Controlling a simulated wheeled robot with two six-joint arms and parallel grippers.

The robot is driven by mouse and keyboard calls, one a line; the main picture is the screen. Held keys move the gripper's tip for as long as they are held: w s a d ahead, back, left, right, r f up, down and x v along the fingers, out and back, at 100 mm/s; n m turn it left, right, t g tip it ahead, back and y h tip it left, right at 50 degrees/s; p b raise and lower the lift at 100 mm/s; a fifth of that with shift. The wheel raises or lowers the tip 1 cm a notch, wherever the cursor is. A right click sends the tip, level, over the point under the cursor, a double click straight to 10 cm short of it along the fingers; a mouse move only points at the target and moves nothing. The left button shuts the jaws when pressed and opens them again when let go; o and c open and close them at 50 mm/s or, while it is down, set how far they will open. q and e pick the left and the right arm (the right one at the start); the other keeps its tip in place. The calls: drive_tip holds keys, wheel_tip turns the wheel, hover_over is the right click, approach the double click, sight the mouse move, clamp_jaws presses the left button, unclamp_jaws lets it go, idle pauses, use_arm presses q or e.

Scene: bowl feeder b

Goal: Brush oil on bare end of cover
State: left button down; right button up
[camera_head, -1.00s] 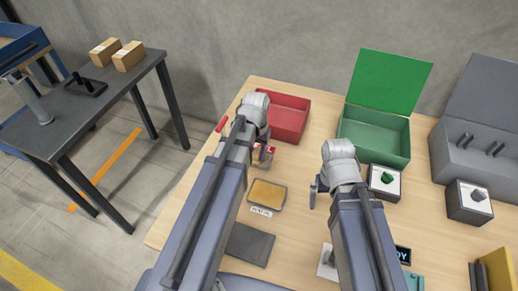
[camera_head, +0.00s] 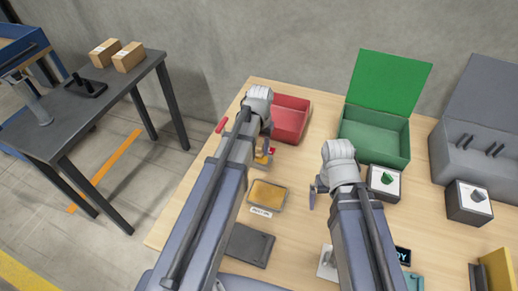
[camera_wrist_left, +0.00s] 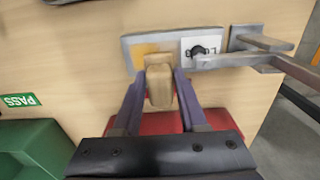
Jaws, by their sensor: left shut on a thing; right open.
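My left gripper (camera_wrist_left: 160,95) is shut on a tan, wood-coloured brush (camera_wrist_left: 159,86). In the left wrist view the brush's far end meets or overlaps the near edge of a grey plate (camera_wrist_left: 134,50), which I take to be the cover. That plate has an amber patch (camera_wrist_left: 148,49) on its left part and a white label with a black knob on its right part. I cannot tell whether the brush touches it. In the head view my left gripper (camera_head: 267,145) hides much of this spot. My right gripper (camera_head: 313,190) is open and empty above the table.
A grey clamp (camera_wrist_left: 262,45) stands at the plate's right. An amber-filled tray (camera_head: 267,195) and a dark mat (camera_head: 240,246) lie nearer. A red bin (camera_head: 297,116), a green lidded box (camera_head: 372,133) and a grey box (camera_head: 440,150) stand behind. Two knobbed blocks (camera_head: 384,183) (camera_head: 468,203) are at right.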

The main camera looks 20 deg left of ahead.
use_arm(q)
drive_tip(key=shift+s, duration=0.15)
drive_tip(key=shift+s+f, duration=0.1)
drive_tip(key=shift+s, duration=1.8)
use_arm(e)
drive_tip(key=shift+f, duration=0.1)
use_arm(q)
wheel_tip(320, 180, up, 6)
drive_tip(key=p, duration=0.5)
drive_tip(key=shift+p, duration=0.4)
use_arm(e)
wheel_tip(320, 180, up, 6)
use_arm(q)
wheel_tip(320, 180, up, 3)
drive_tip(key=p, duration=0.3)
use_arm(e)
wheel_tip(320, 180, up, 3)
